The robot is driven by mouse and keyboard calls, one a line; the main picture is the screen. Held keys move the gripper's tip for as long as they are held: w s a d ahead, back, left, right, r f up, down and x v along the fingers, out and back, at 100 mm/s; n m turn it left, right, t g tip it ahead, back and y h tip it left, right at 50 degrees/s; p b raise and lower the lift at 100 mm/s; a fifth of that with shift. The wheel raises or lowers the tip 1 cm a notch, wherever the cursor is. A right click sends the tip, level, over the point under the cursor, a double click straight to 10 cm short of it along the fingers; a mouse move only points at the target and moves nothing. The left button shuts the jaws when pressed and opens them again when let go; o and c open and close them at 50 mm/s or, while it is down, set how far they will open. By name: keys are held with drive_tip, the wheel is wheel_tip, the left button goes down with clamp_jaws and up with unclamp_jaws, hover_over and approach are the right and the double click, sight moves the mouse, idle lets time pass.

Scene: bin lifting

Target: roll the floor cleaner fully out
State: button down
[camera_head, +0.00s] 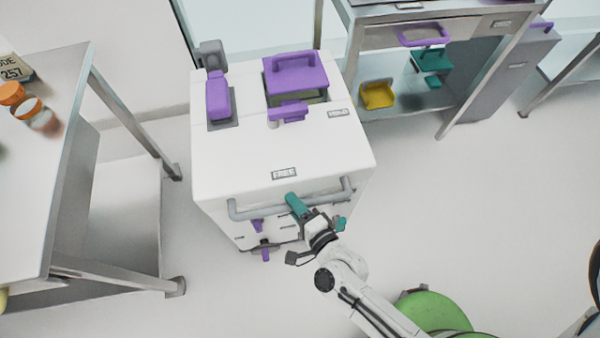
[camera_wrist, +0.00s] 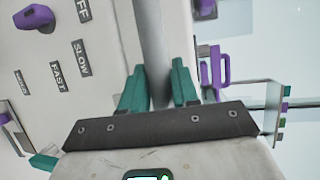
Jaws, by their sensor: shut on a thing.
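The floor cleaner (camera_head: 280,145) is a large white box with purple parts on top and a "FREE" label near its front edge. A grey bar handle (camera_head: 265,210) runs across its front; the bar also shows in the wrist view (camera_wrist: 152,35). My gripper (camera_head: 300,208) is at the middle of the bar. In the wrist view its teal fingers (camera_wrist: 160,88) stand on both sides of the bar and are shut on it. The front panel's lower part is partly hidden by my arm. The wrist view shows the panel's "FAST" and "SLOW" labels and a purple knob (camera_wrist: 35,18).
A metal table (camera_head: 60,150) with orange-lidded jars (camera_head: 25,102) stands at the left, close to the cleaner. A metal shelf unit (camera_head: 425,95) with a yellow bin (camera_head: 377,95) and teal bins stands at the back right.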

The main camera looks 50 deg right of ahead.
drive_tip(key=s+a+b, duration=0.2)
drive_tip(key=s+a, duration=0.6)
drive_tip(key=s, duration=0.3)
drive_tip(key=s+a+b, duration=0.2)
drive_tip(key=s+a, duration=0.6)
drive_tip(key=s, duration=0.4)
drive_tip(key=shift+s, duration=0.4)
drive_tip(key=c, duration=1.1)
unclamp_jaws()
drive_tip(key=shift+a, duration=0.1)
drive_tip(key=shift+o, duration=0.9)
